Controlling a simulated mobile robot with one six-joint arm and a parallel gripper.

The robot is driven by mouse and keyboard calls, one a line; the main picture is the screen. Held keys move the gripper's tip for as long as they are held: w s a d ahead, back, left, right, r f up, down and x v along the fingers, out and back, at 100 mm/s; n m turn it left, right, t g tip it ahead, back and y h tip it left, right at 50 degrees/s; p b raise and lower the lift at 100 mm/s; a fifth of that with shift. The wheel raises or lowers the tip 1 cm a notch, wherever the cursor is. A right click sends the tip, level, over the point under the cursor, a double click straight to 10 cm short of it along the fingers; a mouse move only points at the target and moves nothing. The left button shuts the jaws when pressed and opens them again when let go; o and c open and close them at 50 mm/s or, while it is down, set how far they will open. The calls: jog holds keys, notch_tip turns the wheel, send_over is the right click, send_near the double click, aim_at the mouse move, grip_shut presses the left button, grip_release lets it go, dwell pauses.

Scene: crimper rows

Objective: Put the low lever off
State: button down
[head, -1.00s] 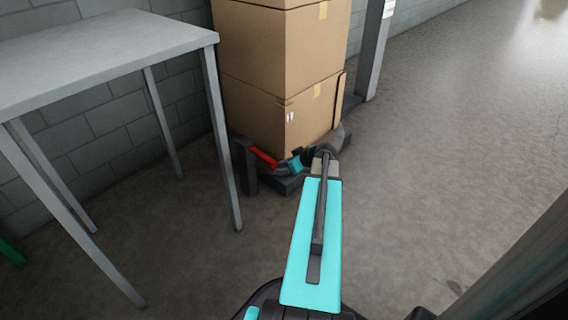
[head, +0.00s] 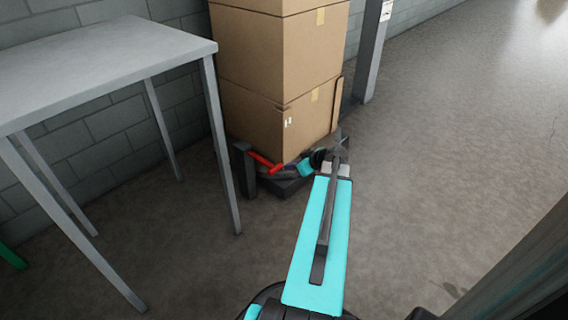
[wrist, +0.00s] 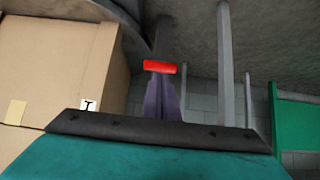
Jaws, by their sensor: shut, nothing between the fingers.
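The low lever shows as a red handle (head: 265,162) near the floor, beside a short dark post (head: 243,167) in the head view. In the wrist view the red handle (wrist: 159,68) lies crosswise just beyond my fingertips. My gripper (head: 288,170) is low in front of the stacked boxes, with its fingers pointing left towards the lever. In the wrist view my gripper (wrist: 164,90) is shut and empty, its narrow fingers ending close to the handle. I cannot tell whether they touch it. The lever's pivot is not clear.
Stacked cardboard boxes (head: 275,70) stand right behind my gripper. A grey table (head: 100,62) is at left, with one leg (head: 222,150) close to the post. The floor at right is open.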

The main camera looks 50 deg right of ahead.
jog(key=s+p, duration=0.1)
jog(key=s, duration=0.5)
jog(key=shift+a+r, duration=0.2)
jog(key=shift+r, duration=0.1)
